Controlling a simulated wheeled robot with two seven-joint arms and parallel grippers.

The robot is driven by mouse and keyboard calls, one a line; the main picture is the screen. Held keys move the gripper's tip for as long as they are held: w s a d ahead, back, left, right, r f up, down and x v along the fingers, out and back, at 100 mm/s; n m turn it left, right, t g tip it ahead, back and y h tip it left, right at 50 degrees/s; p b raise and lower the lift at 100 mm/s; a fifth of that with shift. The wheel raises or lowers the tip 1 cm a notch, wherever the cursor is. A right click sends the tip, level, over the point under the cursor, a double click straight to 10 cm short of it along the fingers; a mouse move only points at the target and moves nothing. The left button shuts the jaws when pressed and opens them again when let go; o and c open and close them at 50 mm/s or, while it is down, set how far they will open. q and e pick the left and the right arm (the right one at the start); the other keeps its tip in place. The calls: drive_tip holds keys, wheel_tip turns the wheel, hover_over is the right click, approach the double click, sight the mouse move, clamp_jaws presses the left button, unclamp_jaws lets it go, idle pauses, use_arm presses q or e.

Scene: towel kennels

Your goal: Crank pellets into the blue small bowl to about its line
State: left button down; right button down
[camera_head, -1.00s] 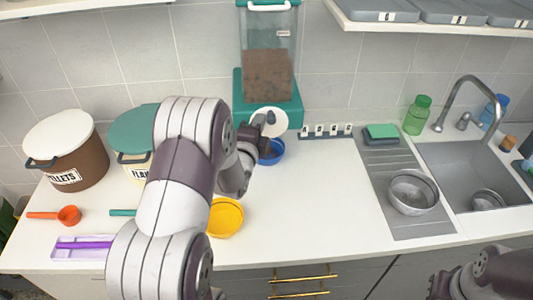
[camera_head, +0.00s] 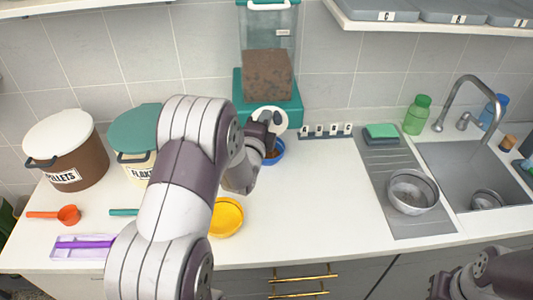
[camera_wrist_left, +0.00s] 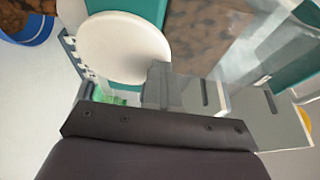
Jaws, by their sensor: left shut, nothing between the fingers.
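The teal dispenser (camera_head: 245,88) stands against the wall, with brown pellets (camera_head: 268,75) in its clear hopper. Its round white crank disc (camera_head: 281,116) is on the front and fills the upper middle of the left wrist view (camera_wrist_left: 125,48). My left gripper (camera_head: 268,122) is shut at the disc, with nothing between its fingers; whether it touches the disc is unclear. The blue small bowl (camera_head: 278,153) sits below the dispenser, partly hidden by my left gripper. Brown pellets show in the bowl in the left wrist view (camera_wrist_left: 22,14); its line is hidden. My right gripper is not clearly visible.
A yellow bowl (camera_head: 227,218) stands at the front, beside my left arm. A pellets bin (camera_head: 75,155), a flakes bin (camera_head: 137,140) and an orange scoop (camera_head: 68,214) are at left. A steel bowl (camera_head: 412,190) stands by the sink (camera_head: 465,165). The middle right counter is clear.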

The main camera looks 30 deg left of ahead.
use_arm(q)
drive_tip(key=shift+w+d+f, duration=0.15)
drive_tip(key=shift+d, duration=0.2)
drive_tip(key=shift+w+d+f+b, duration=0.25)
drive_tip(key=shift+w+d+b, duration=0.1)
drive_tip(key=shift+d+b, duration=0.25)
drive_tip(key=shift+f+b, duration=0.15)
drive_tip(key=shift+b, duration=0.15)
drive_tip(key=shift+w+d, duration=0.15)
